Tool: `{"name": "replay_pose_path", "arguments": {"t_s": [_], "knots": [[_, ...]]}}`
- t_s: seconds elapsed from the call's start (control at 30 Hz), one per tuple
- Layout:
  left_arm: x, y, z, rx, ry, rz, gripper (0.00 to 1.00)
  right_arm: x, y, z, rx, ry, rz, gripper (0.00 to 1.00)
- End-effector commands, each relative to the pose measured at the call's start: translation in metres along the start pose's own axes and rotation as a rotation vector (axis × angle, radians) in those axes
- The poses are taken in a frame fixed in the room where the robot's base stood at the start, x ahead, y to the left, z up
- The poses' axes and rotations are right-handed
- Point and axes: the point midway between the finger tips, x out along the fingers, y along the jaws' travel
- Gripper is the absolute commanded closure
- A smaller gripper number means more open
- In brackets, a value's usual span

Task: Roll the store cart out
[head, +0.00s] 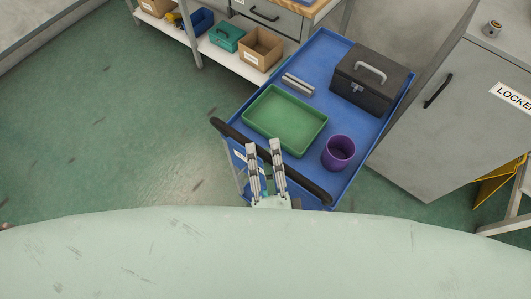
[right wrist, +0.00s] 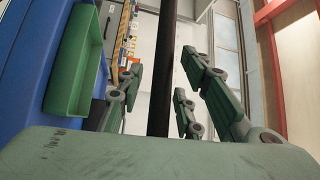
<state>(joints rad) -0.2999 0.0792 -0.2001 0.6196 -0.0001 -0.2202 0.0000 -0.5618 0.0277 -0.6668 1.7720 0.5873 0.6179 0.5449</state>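The blue store cart (head: 354,136) stands at the upper right in the head view, with its black handle bar (head: 309,184) on the near side. My right gripper (head: 263,148) is at the handle, its two fingers apart. In the right wrist view the black bar (right wrist: 163,60) runs upright between the open fingers (right wrist: 155,85), with gaps on both sides. I cannot tell if anything touches it. The cart carries a green tray (head: 286,120), a purple cup (head: 338,152), a dark toolbox (head: 367,82) and grey metal bars (head: 298,84). My left gripper is not in view.
A grey locker (head: 455,115) stands close along the cart's right side. A workbench with a lower shelf (head: 213,50) holding bins and boxes is beyond the cart's left side. Green floor (head: 120,140) is open at the left.

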Motion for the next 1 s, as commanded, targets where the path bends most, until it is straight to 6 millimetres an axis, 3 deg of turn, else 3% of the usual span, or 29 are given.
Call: {"name": "replay_pose_path", "arguments": {"t_s": [0.37,0.8,1.0], "knots": [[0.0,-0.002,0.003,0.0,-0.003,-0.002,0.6,-0.005,-0.001,0.0,0.001,0.001,-0.002,0.64],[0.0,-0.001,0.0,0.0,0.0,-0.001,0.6,-0.09,0.0,0.0,0.0,-0.002,0.001,0.64],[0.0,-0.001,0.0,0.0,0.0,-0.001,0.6,-0.114,0.0,0.0,0.001,0.001,-0.001,0.64]]}}
